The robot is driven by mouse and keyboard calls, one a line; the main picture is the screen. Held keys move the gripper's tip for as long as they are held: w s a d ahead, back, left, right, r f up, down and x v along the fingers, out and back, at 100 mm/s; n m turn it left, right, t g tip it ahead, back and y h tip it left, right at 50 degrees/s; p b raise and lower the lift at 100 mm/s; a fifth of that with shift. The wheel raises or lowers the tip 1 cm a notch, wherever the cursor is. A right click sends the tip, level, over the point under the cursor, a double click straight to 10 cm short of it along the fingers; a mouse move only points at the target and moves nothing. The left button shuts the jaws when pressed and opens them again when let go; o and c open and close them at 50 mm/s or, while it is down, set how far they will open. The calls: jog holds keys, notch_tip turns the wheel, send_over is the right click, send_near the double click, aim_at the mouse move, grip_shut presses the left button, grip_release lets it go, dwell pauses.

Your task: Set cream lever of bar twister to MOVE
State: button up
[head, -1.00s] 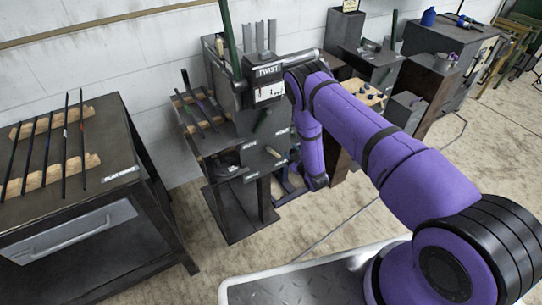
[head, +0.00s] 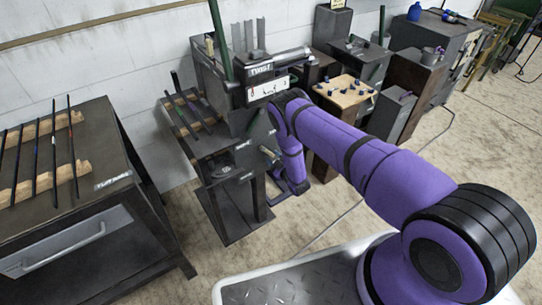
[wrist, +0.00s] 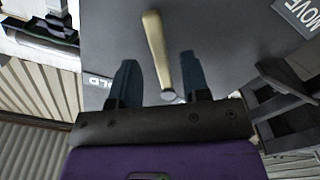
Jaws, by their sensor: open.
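The bar twister (head: 233,95) is a dark grey machine with a TWIST label, left of my arm in the head view. Its cream lever (wrist: 156,48) shows in the wrist view as a long pale handle on a dark panel, with a silver end near my gripper. In the head view the fingers are hidden by my arm.
A dark table (head: 100,165) with several rods on wooden rests stands at left. A stand with a pegged wooden board (head: 345,92) is right of the twister. Grey cabinets (head: 440,45) stand further back. Floor in front of the twister is clear.

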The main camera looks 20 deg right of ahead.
jog(key=shift+x, duration=1.2)
grip_shut()
